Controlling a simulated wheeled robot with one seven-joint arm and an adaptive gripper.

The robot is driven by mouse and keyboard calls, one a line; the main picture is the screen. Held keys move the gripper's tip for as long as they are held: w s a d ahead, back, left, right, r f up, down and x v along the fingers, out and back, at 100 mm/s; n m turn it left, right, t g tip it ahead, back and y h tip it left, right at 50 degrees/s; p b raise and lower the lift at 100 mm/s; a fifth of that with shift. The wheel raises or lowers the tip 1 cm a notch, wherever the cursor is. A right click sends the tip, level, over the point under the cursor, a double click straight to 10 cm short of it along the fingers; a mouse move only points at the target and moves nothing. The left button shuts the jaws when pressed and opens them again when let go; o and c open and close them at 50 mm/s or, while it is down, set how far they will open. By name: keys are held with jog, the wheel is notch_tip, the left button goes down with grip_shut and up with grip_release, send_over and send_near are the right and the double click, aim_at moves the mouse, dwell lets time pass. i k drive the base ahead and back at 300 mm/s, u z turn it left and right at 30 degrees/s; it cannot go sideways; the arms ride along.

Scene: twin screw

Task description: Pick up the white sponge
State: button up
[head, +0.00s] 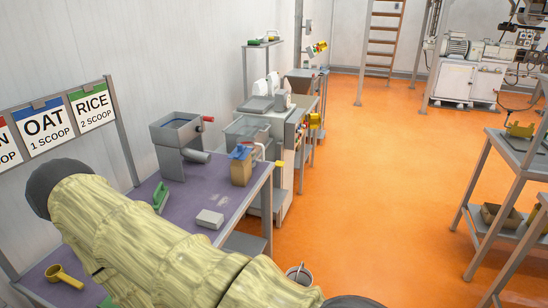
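The white sponge (209,219) is a small pale block. It lies flat on the purple top of the grey-framed table (225,190), near the front edge. My arm, in a yellowish cover, crosses the lower left of the head view, in front of and to the left of the sponge. My gripper cannot be made out in this view. Nothing is seen touching the sponge.
A green-handled brush (160,197) lies left of the sponge. A grey hopper machine (178,140) stands at the back. A yellow scoop (65,275) lies at lower left. Orange floor (370,190) is open on the right.

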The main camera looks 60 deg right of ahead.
aim_at(212, 220)
jog(key=z, duration=1.3)
jog(key=i, duration=0.1)
jog(key=u, duration=0.05)
